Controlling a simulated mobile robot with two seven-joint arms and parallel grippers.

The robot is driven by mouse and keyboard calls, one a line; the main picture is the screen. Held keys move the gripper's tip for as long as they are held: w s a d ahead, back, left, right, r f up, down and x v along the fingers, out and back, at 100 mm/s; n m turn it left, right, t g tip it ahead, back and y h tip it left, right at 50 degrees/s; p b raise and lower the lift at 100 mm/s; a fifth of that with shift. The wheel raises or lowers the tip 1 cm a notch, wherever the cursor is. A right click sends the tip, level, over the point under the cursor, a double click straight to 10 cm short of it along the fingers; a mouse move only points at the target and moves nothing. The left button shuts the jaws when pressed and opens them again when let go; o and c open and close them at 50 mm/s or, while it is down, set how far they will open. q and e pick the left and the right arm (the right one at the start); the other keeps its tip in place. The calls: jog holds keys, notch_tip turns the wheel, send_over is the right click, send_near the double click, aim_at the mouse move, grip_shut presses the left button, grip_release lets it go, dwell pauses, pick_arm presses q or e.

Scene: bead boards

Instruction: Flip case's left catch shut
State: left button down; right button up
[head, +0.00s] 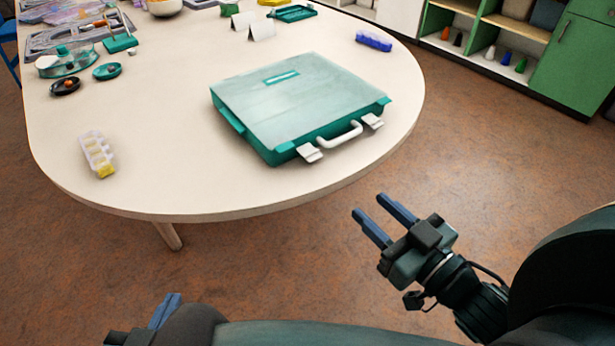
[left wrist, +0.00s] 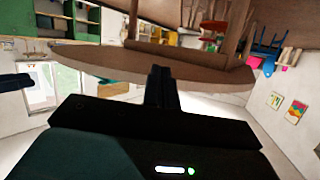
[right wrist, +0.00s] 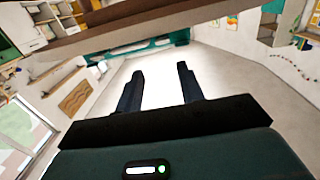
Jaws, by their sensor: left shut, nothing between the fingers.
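The teal case (head: 300,97) with a pale see-through lid lies on the round-ended table, its lid down. Its left catch (head: 309,153) and right catch (head: 373,121) are pale flaps on the front edge. Both appear to stick outward, one on each side of the white handle (head: 341,135). My left gripper (head: 167,311) is low at the bottom edge, off the table and well away from the case. Its fingers are together and empty, as the left wrist view (left wrist: 161,87) also shows. My right gripper (head: 372,222) is open and empty, in front of the table's edge near the case.
A clear bead box (head: 97,153) lies near the table's left front edge. Small dishes (head: 107,71) stand at the back left, and a blue block (head: 373,41) lies behind the case. Green shelves (head: 500,40) stand beyond.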

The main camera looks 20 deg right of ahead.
aim_at(316, 159)
pick_arm(q)
jog(key=shift+w+f+t+b, duration=0.3)
jog(key=shift+w+t+b, duration=0.2)
jog(key=shift+b, duration=0.05)
pick_arm(e)
jog(key=x, duration=1.3)
jog(key=shift+w+a+f, duration=0.15)
jog(key=shift+w+a, duration=0.15)
jog(key=c, duration=0.7)
pick_arm(q)
jog(key=shift+r, duration=0.1)
